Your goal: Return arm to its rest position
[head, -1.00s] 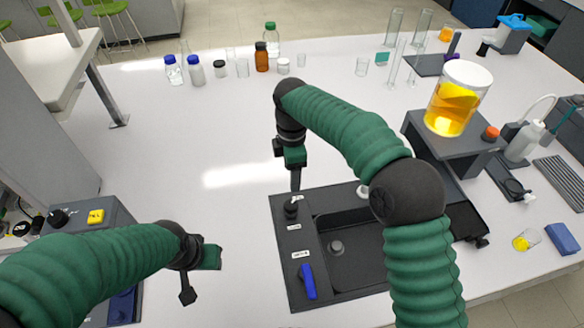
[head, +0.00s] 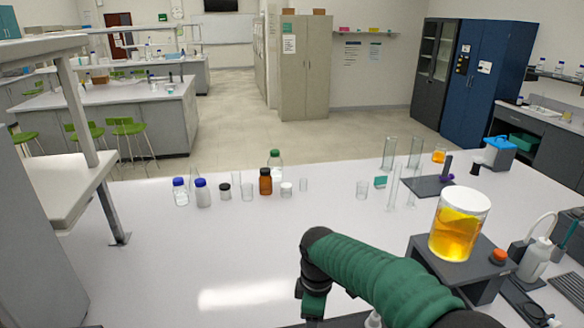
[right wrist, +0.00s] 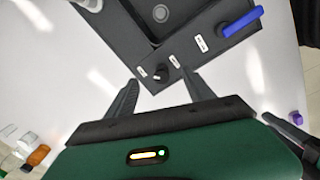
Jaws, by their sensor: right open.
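My right arm rises from the bottom edge of the head view. Its gripper is cut off there, with the fingers below the frame. In the right wrist view my right gripper (right wrist: 158,80) is open. Its two dark fingers are apart with nothing between them. Below them is the dark rig panel (right wrist: 205,57) with a black knob (right wrist: 160,75) and a blue handle (right wrist: 241,21). I cannot tell the height of the fingers above the knob. A dark and green part at the wrist view's right edge looks like my left gripper (right wrist: 288,128); its jaws are unclear.
A jar of orange liquid (head: 459,225) stands on a dark stand to the right. An amber bottle (head: 265,181) stands in a row of bottles at the back of the white bench (head: 140,260). Tall glass cylinders (head: 389,155) stand farther right. The bench's left middle is clear.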

